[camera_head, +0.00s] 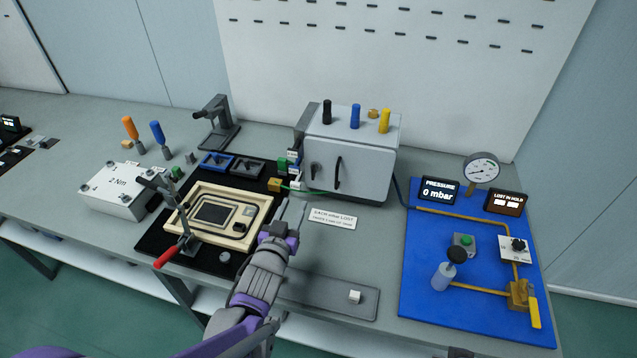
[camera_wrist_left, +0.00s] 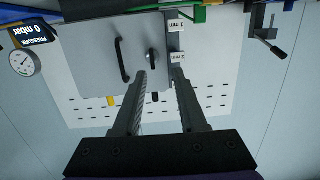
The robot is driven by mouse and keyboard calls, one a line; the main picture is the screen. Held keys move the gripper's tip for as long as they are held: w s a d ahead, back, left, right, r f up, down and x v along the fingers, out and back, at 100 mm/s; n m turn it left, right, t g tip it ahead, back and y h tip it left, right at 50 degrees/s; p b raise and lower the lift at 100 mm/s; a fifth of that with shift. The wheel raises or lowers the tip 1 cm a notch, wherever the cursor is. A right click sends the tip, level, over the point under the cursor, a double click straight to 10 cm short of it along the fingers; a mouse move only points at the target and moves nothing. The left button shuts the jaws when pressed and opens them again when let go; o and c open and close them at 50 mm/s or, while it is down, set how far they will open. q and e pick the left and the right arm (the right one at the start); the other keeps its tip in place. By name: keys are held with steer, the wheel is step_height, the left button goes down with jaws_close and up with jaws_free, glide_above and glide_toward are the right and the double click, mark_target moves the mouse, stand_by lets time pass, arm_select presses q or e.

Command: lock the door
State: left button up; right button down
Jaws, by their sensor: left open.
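The grey cabinet's door (camera_head: 352,172) faces me and looks shut, flush with the box. It carries a dark vertical bar handle (camera_head: 338,172) and, left of it, a small dark knob (camera_head: 314,167). In the left wrist view, which is upside down, the door (camera_wrist_left: 90,60) shows with the handle (camera_wrist_left: 122,60) and the knob (camera_wrist_left: 152,57). My left gripper (camera_head: 293,208) is open and empty, in front of and below the door. In the wrist view its fingers (camera_wrist_left: 160,76) point toward the knob side, apart from it. The knob's exact turn is too small to tell. My right gripper is not in view.
Small blocks (camera_head: 290,165) and a green cable (camera_head: 300,191) lie left of the cabinet. A framed fixture with a red-handled clamp (camera_head: 168,256) is left; a blue panel with gauge (camera_head: 482,168) and valves is right.

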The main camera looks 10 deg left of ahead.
mark_target(312, 174)
arm_select(q)
steer(key=shift+t+h, duration=0.3)
steer(key=shift+t, duration=0.5)
steer(key=w, duration=0.4)
steer(key=w+d, duration=0.1)
steer(key=w, duration=0.7)
steer(key=shift+d+p, duration=0.3)
steer(key=shift+p, duration=0.1)
jaws_close()
